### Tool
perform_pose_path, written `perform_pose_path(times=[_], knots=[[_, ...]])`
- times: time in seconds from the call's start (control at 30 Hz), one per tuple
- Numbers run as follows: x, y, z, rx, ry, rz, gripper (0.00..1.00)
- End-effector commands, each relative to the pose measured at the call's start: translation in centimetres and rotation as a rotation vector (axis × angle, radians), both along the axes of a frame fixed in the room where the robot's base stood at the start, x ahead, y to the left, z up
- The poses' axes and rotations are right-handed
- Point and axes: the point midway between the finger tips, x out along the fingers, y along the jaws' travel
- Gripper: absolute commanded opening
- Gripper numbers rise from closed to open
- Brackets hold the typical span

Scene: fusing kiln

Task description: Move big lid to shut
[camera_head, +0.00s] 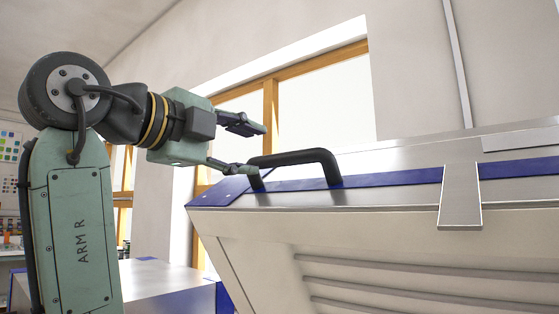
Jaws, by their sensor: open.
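The big lid (400,196) of the kiln is raised and tilted on the right, brushed metal with a blue band. Its pale underside (350,250) with several grooves faces me. A black bar handle (298,158) stands near the lid's left corner. My gripper (255,150) is open just left of the handle, with one finger above the other. The lower fingertip is close to the handle's left leg; I cannot tell whether they touch. The lid's hinge and the kiln's opening are out of view.
A metal latch plate (461,197) hangs over the lid's front edge. A lower metal box with blue corners (165,285) stands behind my arm at the bottom left. A wood-framed window (320,95) is in the back wall. The space above the lid looks clear.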

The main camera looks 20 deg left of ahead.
Motion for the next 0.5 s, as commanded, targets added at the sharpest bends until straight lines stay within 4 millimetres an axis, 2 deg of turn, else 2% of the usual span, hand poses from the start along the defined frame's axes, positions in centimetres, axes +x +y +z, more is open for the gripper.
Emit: perform_pose_path(times=[0.5], knots=[[8.1,-3.4,-0.2,0.002,0.005,0.0,0.41]])
